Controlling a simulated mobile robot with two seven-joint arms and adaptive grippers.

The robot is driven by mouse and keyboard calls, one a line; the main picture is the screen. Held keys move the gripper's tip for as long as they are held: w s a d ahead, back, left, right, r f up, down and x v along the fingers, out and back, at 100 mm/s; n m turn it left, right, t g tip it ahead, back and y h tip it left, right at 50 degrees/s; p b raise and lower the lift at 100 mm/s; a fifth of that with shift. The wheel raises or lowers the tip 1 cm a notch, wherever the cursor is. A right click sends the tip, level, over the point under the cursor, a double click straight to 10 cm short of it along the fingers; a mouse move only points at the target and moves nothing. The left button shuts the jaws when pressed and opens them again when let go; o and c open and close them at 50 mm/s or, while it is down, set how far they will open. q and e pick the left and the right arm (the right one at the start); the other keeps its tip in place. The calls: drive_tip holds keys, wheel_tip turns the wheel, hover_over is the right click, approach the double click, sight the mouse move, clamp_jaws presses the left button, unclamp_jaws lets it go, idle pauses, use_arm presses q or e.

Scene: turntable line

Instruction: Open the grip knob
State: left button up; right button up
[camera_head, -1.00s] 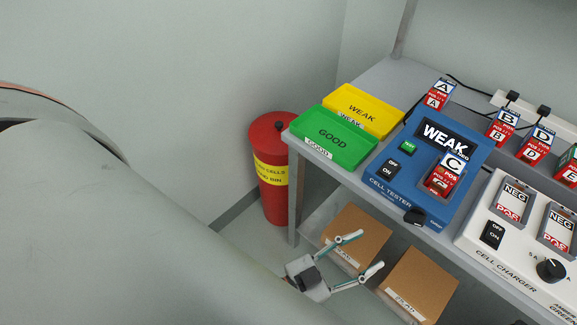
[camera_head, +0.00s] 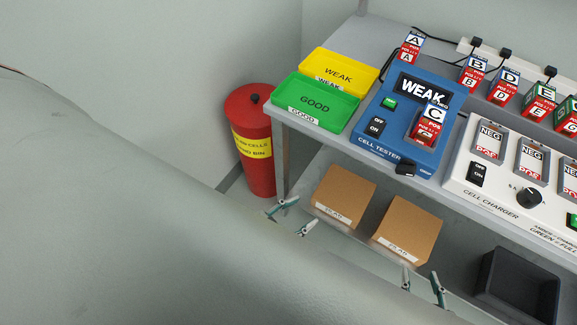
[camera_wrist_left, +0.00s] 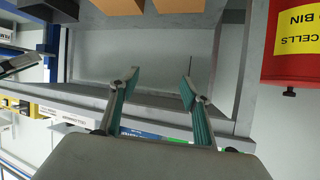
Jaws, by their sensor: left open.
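The blue cell tester (camera_head: 390,145) stands on the table with a black knob (camera_head: 405,168) at its front edge, the likely grip knob; its small label cannot be read. A cell marked C (camera_head: 430,122) sits in the tester's slot, and the display reads WEAK. My left gripper (camera_head: 296,216) is open and empty, below and left of the knob, near the table's left leg. In the left wrist view its two fingers (camera_wrist_left: 160,82) are spread with nothing between them. My right gripper (camera_head: 423,285) is low in front of the shelf, fingers apart and empty. Neither touches the knob.
Green GOOD tray (camera_head: 290,91) and yellow WEAK tray (camera_head: 345,58) lie left of the tester. The white cell charger (camera_head: 510,195) is to its right. A red bin (camera_head: 245,115) stands beside the table. Two cardboard boxes (camera_head: 345,185) (camera_head: 410,225) sit underneath; a dark crate (camera_head: 525,275) is lower right.

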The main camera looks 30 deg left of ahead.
use_arm(q)
drive_tip(key=shift+s+a+f+g, duration=0.2)
drive_tip(key=shift+a+f, duration=0.1)
drive_tip(key=shift+a, duration=0.25)
drive_tip(key=shift+s+a+f+g, duration=0.1)
drive_tip(key=shift+s+a+f, duration=0.15)
drive_tip(key=shift+a, duration=0.3)
use_arm(e)
drive_tip(key=shift+s+a+r, duration=0.1)
drive_tip(key=shift+s, duration=0.1)
use_arm(q)
drive_tip(key=shift+w+y, duration=0.1)
drive_tip(key=shift+y, duration=0.2)
